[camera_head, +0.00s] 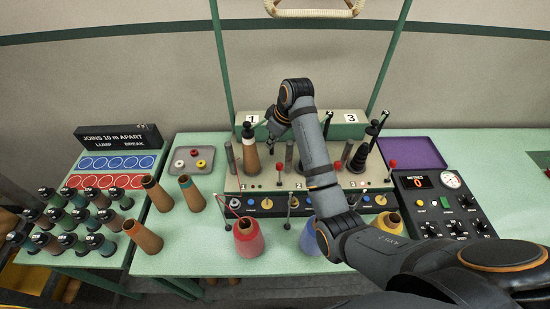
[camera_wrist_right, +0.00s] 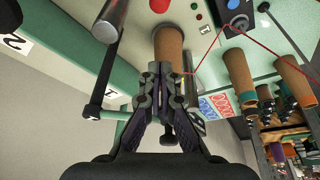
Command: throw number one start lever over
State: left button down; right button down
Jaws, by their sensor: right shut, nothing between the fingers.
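My right gripper (camera_head: 271,146) is over the back left of the machine panel, beside the number 1 plate (camera_head: 252,119) and just right of a brown cone (camera_head: 251,158). In the right wrist view its fingers (camera_wrist_right: 165,68) are together with nothing between them, in front of the brown cone (camera_wrist_right: 168,42). A dark lever rod (camera_wrist_right: 104,75) stands left of the fingers, apart from them, by the number 1 plate (camera_wrist_right: 110,94). I cannot tell for sure that it is the number one start lever. My left gripper is not in view.
The number 3 plate (camera_head: 351,118) is at the back right. Red-knobbed rods (camera_head: 279,167) stand along the panel (camera_head: 240,183). A red yarn cone (camera_head: 248,238) stands in front. A control box (camera_head: 443,205) is at the right.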

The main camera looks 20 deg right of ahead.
jog(key=p+x, duration=0.3)
jog(key=x, duration=0.6)
jog(key=s+d+p, duration=0.2)
jog(key=s, duration=0.1)
jog(key=shift+s+d+r, duration=0.1)
jog(key=shift+d, duration=0.3)
jog(key=shift+a, duration=0.1)
